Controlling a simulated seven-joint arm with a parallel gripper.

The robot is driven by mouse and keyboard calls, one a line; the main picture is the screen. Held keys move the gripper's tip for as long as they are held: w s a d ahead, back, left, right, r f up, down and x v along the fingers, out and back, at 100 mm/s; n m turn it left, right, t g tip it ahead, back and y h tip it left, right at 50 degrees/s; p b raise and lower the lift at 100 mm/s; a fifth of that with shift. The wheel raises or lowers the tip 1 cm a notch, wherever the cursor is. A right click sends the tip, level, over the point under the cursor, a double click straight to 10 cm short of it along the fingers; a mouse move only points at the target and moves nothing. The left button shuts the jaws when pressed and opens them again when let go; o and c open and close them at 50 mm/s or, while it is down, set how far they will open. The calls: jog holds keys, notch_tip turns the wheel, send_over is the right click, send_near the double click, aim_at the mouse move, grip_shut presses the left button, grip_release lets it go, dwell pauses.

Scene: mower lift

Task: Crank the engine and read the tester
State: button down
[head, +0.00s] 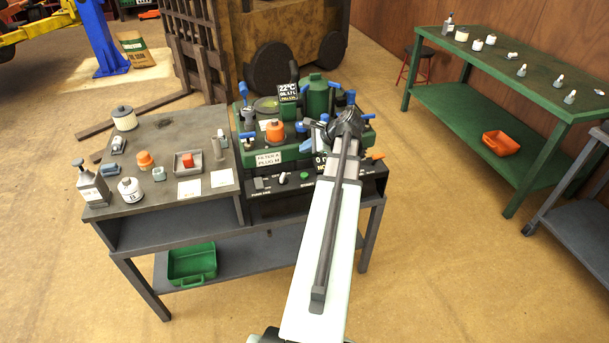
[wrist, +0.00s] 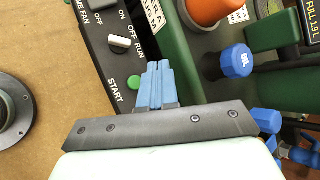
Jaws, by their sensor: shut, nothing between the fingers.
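My gripper (wrist: 159,66) has its blue fingers shut and empty, just right of the green START button (wrist: 133,83) in the wrist view. I cannot tell whether they touch the button or panel. The OFF/RUN switch (wrist: 120,45) sits above the button on the dark control panel (head: 261,197). In the head view the green button (head: 304,176) and switch (head: 282,178) are on the panel front, below the green engine unit (head: 328,97). A dark display reading "0 0" and "NO" (head: 321,163), perhaps the tester, is partly hidden by my arm.
A blue OIL cap (wrist: 237,62) and an orange cone (wrist: 208,10) stand near my fingers. A small screen (head: 288,91) shows 22°C. The grey bench (head: 150,200) at left holds bottles, jars and a tray. A green table (head: 480,55) stands at right; open floor lies between.

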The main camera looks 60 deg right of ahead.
aim_at(307, 175)
jog(key=shift+f, duration=4.1)
jog(key=shift+f, duration=0.9)
jog(key=shift+r, duration=0.1)
dwell(2.2)
jog(key=shift+r, duration=0.8)
